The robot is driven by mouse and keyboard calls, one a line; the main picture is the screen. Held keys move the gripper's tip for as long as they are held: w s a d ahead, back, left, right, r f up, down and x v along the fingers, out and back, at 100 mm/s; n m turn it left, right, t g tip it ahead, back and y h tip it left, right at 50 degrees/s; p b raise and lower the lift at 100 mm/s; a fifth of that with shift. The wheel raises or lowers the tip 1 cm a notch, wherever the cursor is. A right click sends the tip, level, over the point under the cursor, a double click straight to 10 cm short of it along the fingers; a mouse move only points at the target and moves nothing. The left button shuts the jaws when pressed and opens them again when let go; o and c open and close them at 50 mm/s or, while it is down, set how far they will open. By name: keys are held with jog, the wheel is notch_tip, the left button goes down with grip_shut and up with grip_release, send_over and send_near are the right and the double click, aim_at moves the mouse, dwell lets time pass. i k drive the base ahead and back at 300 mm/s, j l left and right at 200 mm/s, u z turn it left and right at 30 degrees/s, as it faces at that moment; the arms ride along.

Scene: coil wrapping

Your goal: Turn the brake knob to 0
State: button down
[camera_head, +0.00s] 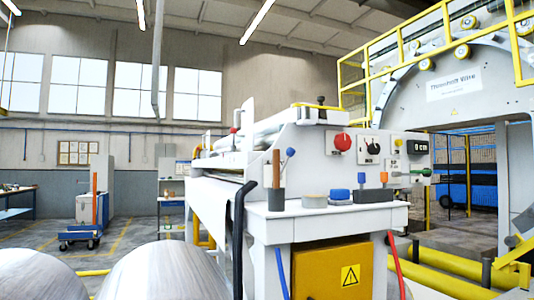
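A white machine (310,232) stands in the middle of the head camera view. Its front panel carries a round red knob (342,142) and, to the right, a black knob (373,147). A display reading "0 cm" (419,149) sits further right. The labels are too small to read, so I cannot tell which knob is the brake knob or its setting. A smaller red knob (234,131) and a blue-topped lever (290,153) show further left. My gripper is not in view.
The machine's ledge holds a dark cylinder (276,201), a grey roll (314,201) and small blue and orange items. Large silver coils (160,272) lie at the lower left. Yellow pipes (440,265) run along the floor at right. A large wrapping ring (440,90) stands behind.

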aim_at(373, 149)
jog(key=z, duration=0.95)
